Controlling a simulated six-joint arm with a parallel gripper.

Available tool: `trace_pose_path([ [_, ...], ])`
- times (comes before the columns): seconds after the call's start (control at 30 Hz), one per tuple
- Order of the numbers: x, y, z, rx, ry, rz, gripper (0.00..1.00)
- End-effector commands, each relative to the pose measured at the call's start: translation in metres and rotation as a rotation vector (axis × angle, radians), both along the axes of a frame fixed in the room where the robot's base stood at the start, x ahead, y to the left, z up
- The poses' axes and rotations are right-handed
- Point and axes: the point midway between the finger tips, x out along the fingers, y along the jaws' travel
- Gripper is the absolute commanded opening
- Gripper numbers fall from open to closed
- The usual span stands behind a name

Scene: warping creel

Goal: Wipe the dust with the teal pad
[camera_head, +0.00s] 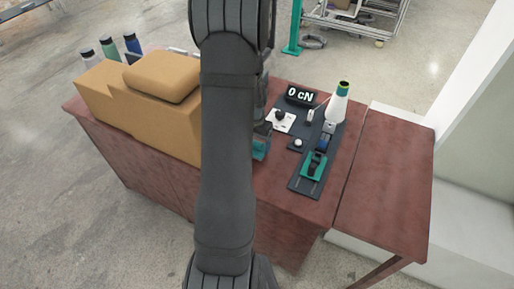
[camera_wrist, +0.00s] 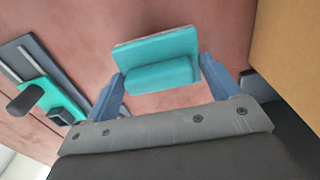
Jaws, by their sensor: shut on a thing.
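The teal pad (camera_wrist: 155,48) is in the middle of the wrist view, with a raised teal grip along its near side. My gripper (camera_wrist: 162,70) is shut on this grip, one blue-grey finger at each end. In the head view a small part of the teal pad (camera_head: 261,148) shows just right of my arm, low over the reddish-brown table (camera_head: 300,225). My gripper (camera_head: 262,130) is mostly hidden there behind my arm. I cannot tell whether the pad touches the table. I cannot make out any dust in either view.
A dark device board (camera_head: 304,188) with a teal clamp (camera_head: 314,165), a white cone (camera_head: 338,104) and a "0 cN" display (camera_head: 300,95) stands right of the pad. A brown box (camera_head: 110,98) stands left. A white plate with a dark knob (camera_head: 283,121) lies behind.

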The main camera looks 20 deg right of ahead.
Motion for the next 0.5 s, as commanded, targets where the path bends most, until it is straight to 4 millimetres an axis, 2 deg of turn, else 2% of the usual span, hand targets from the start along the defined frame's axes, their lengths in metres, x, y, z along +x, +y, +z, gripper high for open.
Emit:
trace_pose_path([
  [0.5,0.000,0.000,0.046,0.001,0.001,0.000,0.60],
])
